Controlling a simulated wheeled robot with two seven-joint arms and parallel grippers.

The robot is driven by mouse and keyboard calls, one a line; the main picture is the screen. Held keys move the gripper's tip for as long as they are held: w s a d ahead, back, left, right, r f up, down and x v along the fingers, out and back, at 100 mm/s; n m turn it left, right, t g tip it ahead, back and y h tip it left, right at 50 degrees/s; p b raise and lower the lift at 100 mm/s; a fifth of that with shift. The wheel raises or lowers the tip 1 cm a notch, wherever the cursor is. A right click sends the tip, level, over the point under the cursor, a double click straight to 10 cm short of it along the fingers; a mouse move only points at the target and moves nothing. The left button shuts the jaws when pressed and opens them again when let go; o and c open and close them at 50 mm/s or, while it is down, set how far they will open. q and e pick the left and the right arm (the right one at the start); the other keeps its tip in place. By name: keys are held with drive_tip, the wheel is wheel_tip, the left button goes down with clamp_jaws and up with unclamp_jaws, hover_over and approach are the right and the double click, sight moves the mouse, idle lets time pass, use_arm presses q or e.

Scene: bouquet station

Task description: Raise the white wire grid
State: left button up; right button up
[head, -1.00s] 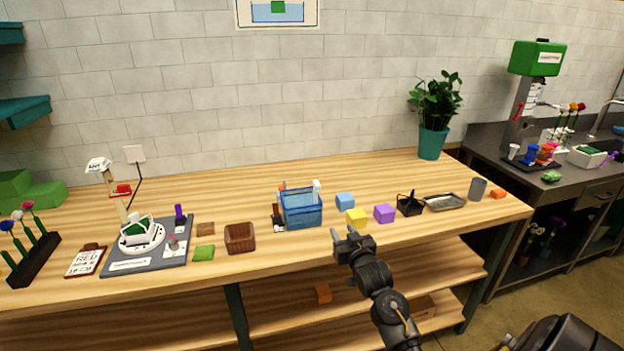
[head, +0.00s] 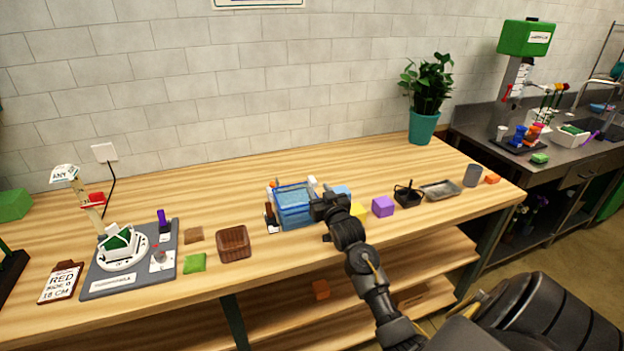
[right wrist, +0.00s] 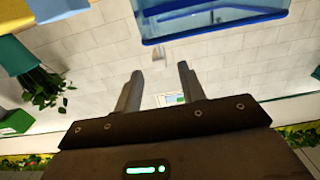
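I cannot make out a white wire grid in either view. A clear blue tank (head: 292,207) stands on the wooden bench, and part of it shows at the top of the right wrist view (right wrist: 210,22). My right gripper (head: 318,204) is at the tank's right side, above the bench, and hides part of that side. In the right wrist view the fingers of my right gripper (right wrist: 158,72) are apart with nothing held. A small pale piece (right wrist: 158,54), too blurred to name, shows just beyond the fingertips. My left gripper is not in view.
A yellow block (head: 358,211), a blue block (head: 342,192) and a purple block (head: 383,206) lie right of the tank. A black basket (head: 408,194) and metal tray (head: 440,189) are farther right. The bench behind is mostly clear.

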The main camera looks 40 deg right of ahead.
sight(315, 185)
drive_tip(key=p+x, duration=0.1)
drive_tip(key=x, duration=0.4)
drive_tip(key=shift+w+d, duration=0.1)
drive_tip(key=shift+w, duration=0.1)
drive_tip(key=shift+w+d, duration=0.15)
drive_tip(key=shift+w, duration=0.3)
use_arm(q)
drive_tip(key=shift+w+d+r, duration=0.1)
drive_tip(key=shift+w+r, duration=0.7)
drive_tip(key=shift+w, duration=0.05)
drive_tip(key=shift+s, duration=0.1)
use_arm(e)
clamp_jaws()
